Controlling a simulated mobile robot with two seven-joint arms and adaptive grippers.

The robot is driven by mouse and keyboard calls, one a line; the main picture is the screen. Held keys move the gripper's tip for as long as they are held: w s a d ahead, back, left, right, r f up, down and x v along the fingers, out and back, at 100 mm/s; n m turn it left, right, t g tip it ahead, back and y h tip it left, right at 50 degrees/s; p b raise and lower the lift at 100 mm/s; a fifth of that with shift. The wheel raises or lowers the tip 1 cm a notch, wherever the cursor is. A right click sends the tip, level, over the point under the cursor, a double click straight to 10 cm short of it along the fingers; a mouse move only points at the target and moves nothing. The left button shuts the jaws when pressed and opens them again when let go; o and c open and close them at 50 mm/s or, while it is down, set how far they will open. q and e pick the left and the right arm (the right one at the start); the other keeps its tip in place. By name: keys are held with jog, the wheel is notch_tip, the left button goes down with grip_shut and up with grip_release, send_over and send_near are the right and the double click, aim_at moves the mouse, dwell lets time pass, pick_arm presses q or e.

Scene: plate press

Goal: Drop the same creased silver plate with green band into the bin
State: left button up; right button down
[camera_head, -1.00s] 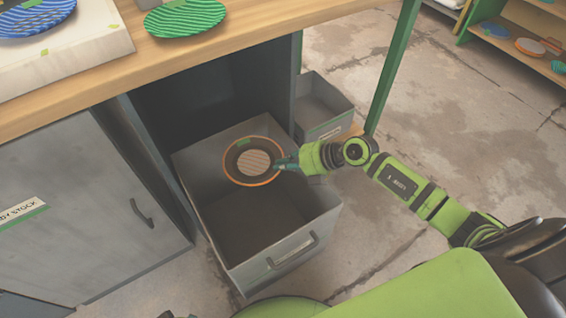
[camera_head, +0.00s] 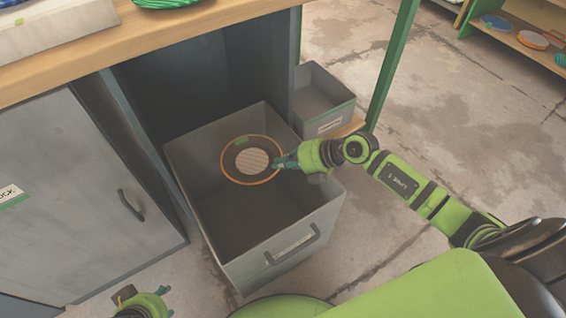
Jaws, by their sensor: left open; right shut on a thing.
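A round plate (camera_head: 252,161) with an orange rim, a dark ring, a pale ribbed centre and a small green mark is over the open grey bin (camera_head: 295,243). My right gripper (camera_head: 279,163) is shut on the plate's right edge. The plate seems to be held within the bin's outline; its height above the bin floor is hard to tell. The bin has a handle and a pale label on its front, and its visible floor looks empty. My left gripper (camera_head: 162,291) is open and partly cut off at the bottom left, apart from the bin.
A smaller grey bin (camera_head: 325,98) stands behind the right side. A wooden table (camera_head: 190,35) with a green leg (camera_head: 392,65) is above. A grey cabinet door (camera_head: 75,200) is at left. Several coloured plates lie on a shelf at top right. The floor at right is clear.

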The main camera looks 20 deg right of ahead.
pick_arm(q)
jog(key=shift+w+d+r+t+b, duration=0.1)
jog(key=shift+w+r+t+b, duration=0.15)
jog(key=shift+r, duration=0.45)
jog(key=shift+w+d+r+t+b, duration=0.15)
jog(key=shift+r+t, duration=0.1)
jog(key=shift+r, duration=0.4)
pick_arm(e)
jog(key=shift+f, duration=0.4)
jog(key=c, duration=1.3)
grip_release()
pick_arm(q)
jog(key=shift+a, duration=0.1)
pick_arm(e)
jog(key=shift+d, duration=0.1)
jog(key=v, duration=1.2)
